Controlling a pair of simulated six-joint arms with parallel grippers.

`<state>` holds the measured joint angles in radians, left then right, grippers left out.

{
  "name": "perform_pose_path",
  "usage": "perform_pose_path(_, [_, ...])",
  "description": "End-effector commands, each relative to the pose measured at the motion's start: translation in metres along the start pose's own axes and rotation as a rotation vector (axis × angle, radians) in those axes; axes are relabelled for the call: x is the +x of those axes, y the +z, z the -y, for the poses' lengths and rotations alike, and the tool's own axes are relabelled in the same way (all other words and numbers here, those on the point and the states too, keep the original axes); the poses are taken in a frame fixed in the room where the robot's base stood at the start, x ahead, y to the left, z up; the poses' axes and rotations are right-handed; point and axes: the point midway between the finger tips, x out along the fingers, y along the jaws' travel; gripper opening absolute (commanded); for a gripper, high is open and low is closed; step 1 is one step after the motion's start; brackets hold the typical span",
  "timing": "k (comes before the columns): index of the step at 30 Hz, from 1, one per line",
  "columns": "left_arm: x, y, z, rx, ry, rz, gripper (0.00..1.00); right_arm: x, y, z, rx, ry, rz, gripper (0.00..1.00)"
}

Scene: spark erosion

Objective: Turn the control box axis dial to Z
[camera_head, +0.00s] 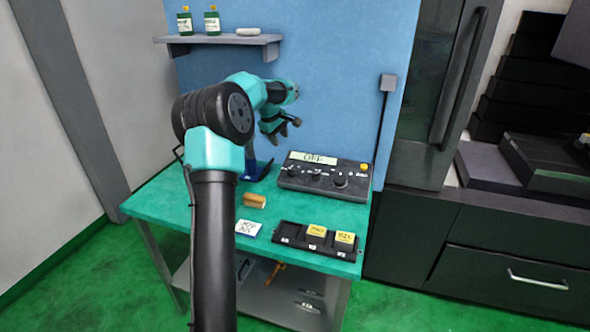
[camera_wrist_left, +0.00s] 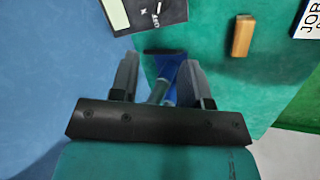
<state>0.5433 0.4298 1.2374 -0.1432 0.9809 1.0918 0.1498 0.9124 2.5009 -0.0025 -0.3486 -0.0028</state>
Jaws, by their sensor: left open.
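The dark control box (camera_head: 300,183) sits at the back right of the green table, with a pale display that seems to read OFF and a row of small knobs. Its largest knob (camera_head: 340,181) is at the right; I cannot tell which knob is the axis dial or where it points. My left gripper (camera_head: 281,128) is open and empty, above and behind the left part of the box, apart from it. In the left wrist view, its two fingers (camera_wrist_left: 160,78) are spread, with part of the control box (camera_wrist_left: 172,12) beyond them at the top. My right gripper is in neither view.
A blue stand (camera_head: 258,170) is left of the box and shows between the fingers in the wrist view (camera_wrist_left: 166,66). A tan block (camera_head: 254,200), a white card (camera_head: 248,228) and a black tray (camera_head: 288,238) with yellow pieces lie in front. A shelf (camera_head: 225,42) hangs above.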

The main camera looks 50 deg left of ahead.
Motion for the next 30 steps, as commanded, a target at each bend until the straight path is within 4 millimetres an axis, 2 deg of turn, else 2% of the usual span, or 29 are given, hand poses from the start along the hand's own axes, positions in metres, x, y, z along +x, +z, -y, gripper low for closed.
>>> perform_pose_path(5, [0.005,0.000,0.000,0.001,-0.001,0.001,0.43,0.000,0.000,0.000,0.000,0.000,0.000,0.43])
perform_pose_path(11, [0.026,0.001,0.000,0.002,-0.002,0.002,0.43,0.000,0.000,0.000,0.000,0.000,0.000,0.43])
perform_pose_path(30, [0.134,0.001,0.001,0.002,-0.003,0.002,0.43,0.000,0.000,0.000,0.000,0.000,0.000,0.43])
